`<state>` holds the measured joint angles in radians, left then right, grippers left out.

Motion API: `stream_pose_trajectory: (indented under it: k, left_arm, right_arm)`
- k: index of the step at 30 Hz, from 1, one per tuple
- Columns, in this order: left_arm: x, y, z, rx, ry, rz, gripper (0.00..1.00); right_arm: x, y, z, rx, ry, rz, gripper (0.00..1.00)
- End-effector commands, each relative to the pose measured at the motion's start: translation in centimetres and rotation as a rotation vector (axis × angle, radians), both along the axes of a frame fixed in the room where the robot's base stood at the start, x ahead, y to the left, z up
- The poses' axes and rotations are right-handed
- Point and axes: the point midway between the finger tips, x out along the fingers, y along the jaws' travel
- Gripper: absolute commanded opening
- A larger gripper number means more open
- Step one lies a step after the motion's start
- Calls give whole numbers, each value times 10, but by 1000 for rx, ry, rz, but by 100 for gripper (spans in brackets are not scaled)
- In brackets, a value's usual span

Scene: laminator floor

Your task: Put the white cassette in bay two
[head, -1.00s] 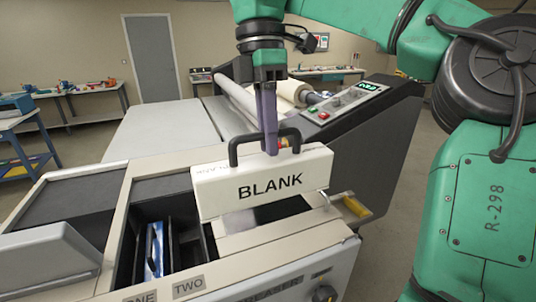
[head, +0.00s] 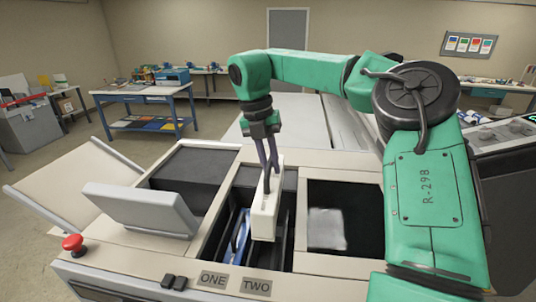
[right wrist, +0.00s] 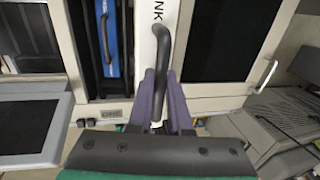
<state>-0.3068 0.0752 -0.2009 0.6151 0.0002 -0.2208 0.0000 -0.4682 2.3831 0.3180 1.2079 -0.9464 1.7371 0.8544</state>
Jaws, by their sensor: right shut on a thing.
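My right gripper (head: 268,170) is shut on the black handle of the white cassette (head: 265,212). The cassette is upright and nearly edge-on, over the slot behind the TWO label (head: 257,287). I cannot tell whether its lower edge is inside the slot. In the right wrist view the purple fingers (right wrist: 162,95) close around the handle, beside the white cassette (right wrist: 145,45). A blue cassette (head: 236,235) stands in bay one, behind the ONE label (head: 213,280), just left of the white one. My left gripper is not in view.
A grey raised lid (head: 140,207) and a red button (head: 73,244) are left of the bays. A dark open recess (head: 345,215) is to the right. A blue workbench (head: 145,105) stands at the back left.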

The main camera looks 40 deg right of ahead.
Motion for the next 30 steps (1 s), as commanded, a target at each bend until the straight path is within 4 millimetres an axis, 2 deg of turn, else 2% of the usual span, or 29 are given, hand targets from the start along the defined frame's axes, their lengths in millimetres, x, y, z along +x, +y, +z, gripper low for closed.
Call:
stream_pose_trajectory:
  k: [9, 26, 30]
  left_arm:
    - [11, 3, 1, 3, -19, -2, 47]
    - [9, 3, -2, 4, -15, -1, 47]
    - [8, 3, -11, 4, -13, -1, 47]
  right_arm:
    - [0, 0, -20, 2, 0, 3, 0]
    - [0, 0, -68, 2, 1, 1, 0]
    - [0, 1, -82, 2, -1, 0, 0]
